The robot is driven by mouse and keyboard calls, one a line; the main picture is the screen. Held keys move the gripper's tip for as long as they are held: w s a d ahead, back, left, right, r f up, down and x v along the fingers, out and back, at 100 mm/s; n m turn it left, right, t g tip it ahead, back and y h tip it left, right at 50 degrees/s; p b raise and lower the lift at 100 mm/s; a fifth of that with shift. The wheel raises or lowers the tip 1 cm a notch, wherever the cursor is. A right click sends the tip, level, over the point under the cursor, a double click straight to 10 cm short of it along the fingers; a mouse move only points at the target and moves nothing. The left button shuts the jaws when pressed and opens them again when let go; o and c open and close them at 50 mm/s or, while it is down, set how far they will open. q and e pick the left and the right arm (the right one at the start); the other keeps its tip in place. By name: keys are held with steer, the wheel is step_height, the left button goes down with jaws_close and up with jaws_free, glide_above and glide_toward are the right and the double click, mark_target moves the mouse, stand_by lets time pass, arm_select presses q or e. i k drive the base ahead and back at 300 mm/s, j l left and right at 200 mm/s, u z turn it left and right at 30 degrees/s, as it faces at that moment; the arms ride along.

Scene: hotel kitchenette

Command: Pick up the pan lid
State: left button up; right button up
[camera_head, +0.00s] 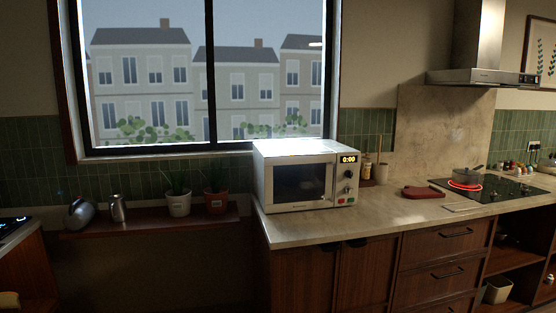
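A small grey pan (466,176) stands on the black cooktop (509,188) at the right, over a glowing red ring. I cannot tell whether a lid sits on it, and I cannot make out a separate pan lid elsewhere. Neither of my grippers is in view.
A white microwave (302,178) stands on the left end of the light counter (340,224). A dark red board (424,192) lies left of the cooktop. The front counter between them is clear. A range hood (482,77) hangs above. A wooden shelf (150,227) at left holds a kettle (80,212) and potted plants.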

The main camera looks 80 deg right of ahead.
mark_target(466, 171)
steer(key=z, duration=4)
steer(key=u, duration=0.3)
steer(key=i+l+u, duration=0.8)
steer(key=k+j, duration=0.05)
steer(key=j, duration=0.05)
